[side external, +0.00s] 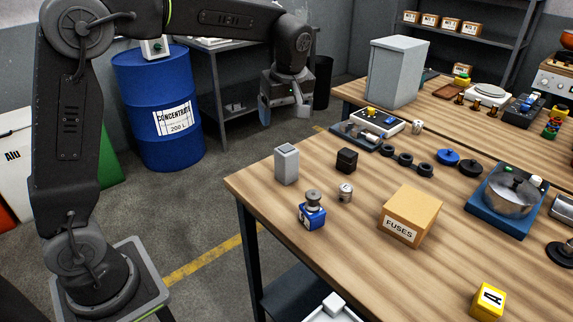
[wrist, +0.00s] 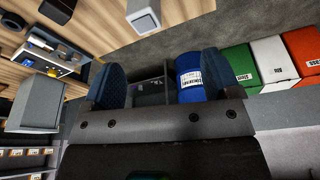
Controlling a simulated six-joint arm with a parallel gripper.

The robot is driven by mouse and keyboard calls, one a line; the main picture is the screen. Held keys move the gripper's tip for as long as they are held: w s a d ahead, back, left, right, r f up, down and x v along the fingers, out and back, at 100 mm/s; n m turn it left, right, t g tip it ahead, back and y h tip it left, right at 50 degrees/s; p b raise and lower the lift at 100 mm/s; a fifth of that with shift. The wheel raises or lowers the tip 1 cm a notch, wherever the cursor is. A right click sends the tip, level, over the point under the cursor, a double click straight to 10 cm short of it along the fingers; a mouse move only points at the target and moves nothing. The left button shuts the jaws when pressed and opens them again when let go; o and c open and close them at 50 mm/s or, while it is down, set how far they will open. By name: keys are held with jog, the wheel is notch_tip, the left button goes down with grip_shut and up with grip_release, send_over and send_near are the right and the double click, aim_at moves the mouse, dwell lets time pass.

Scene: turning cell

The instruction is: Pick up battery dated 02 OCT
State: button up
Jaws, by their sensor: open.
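No date reading 02 OCT is legible in either view, so I cannot tell which thing is the battery. On the near part of the wooden table are a grey upright block (side external: 286,165), a small black block (side external: 346,160), a blue block with a white label and a grey round top (side external: 312,213), and a small silver cylinder (side external: 345,192). My gripper (side external: 289,112) is open and empty, raised beyond the table's left edge, apart from all of them. In the wrist view its two fingers (wrist: 160,78) stand wide apart with nothing between them.
A fuses box (side external: 409,217) and a yellow cube marked A (side external: 488,301) stand on the table (side external: 370,270). A blue tray with a bowl (side external: 512,197) is at right. A tall grey box (side external: 397,72) stands behind. A blue drum (side external: 158,105) is on the floor.

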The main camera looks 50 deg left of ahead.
aim_at(287, 148)
jog(key=w+a+f+n, duration=0.1)
jog(key=f, duration=0.2)
jog(key=w+a+f+n, duration=0.1)
jog(key=f, duration=0.3)
jog(key=w+a+f, duration=0.1)
jog(key=w+f, duration=0.1)
jog(key=f, duration=0.1)
jog(key=shift+a+f+n+g+y, duration=0.25)
jog(key=shift+f+n+g+y, duration=0.05)
jog(key=shift+f+n+g, duration=0.1)
jog(key=shift+w+x, duration=0.15)
jog(key=shift+x, duration=1.2)
jog(key=shift+w+x, duration=0.15)
jog(key=shift+x, duration=1.25)
jog(key=shift+r, duration=0.1)
jog(key=c, duration=1.2)
jog(key=shift+c, duration=0.5)
jog(key=shift+r, duration=0.1)
